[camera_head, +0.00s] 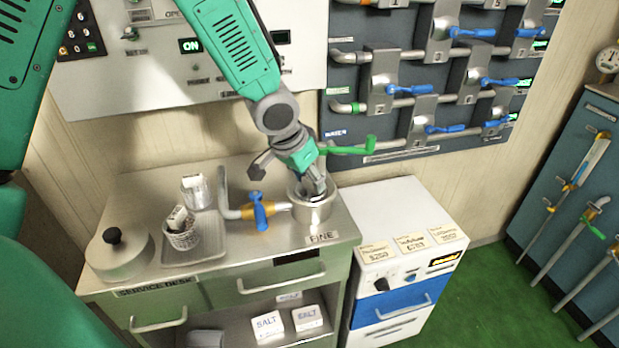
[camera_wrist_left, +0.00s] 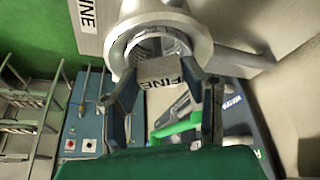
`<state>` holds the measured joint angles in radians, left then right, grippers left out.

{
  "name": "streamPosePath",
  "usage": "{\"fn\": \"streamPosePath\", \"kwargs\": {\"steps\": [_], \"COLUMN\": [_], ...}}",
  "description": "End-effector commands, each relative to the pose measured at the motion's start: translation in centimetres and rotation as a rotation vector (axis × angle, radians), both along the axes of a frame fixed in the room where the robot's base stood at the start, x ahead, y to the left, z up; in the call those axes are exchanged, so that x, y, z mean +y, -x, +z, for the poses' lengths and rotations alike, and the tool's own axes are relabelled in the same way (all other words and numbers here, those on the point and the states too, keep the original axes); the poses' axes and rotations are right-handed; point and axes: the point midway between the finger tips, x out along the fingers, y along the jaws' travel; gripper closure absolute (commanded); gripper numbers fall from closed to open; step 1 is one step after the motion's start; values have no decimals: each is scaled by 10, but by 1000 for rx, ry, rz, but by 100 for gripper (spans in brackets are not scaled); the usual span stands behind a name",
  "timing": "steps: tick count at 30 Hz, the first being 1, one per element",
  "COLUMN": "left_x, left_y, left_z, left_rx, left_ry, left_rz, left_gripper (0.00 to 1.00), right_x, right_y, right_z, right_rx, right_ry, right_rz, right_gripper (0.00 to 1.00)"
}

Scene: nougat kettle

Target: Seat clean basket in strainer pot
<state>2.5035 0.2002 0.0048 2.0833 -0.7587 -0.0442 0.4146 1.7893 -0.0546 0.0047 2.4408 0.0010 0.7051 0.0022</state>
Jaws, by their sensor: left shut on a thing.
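The strainer pot (camera_head: 321,214) stands at the right front corner of the service desk, behind a label reading FINE. My left gripper (camera_head: 316,188) reaches down into its mouth from above. In the left wrist view, the gripper (camera_wrist_left: 165,84) is shut on the grey tag marked FINE of a mesh basket (camera_wrist_left: 153,45). That basket shows inside the rim of the pot (camera_wrist_left: 118,50); how deep it sits is hidden. Another basket (camera_head: 182,239) with a tag stands on the tray at left. My right gripper is not in view.
A metal tray (camera_head: 205,252), a lidded pot (camera_head: 118,258) and a pipe with a blue valve handle (camera_head: 262,211) occupy the desk. A white cabinet (camera_head: 390,222) stands right of it. A wall panel with pipes and a green lever (camera_head: 350,150) is close behind the gripper.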

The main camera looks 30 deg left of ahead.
Motion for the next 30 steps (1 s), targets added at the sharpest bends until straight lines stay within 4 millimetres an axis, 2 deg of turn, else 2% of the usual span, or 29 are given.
{"fn": "streamPosePath", "kwargs": {"steps": [26,27,28,30], "left_x": [0,0,0,0], "left_y": [0,0,0,0], "left_z": [-5,-5,-5,-5], "left_rx": [-1,-1,-1,0], "left_ry": [0,0,0,0], "left_rz": [0,0,0,0], "left_gripper": [100,49,38,38], "right_x": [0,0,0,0], "right_y": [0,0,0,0], "right_z": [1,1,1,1], "right_rx": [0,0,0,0], "right_ry": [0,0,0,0], "right_rz": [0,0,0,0], "right_gripper": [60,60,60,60]}}
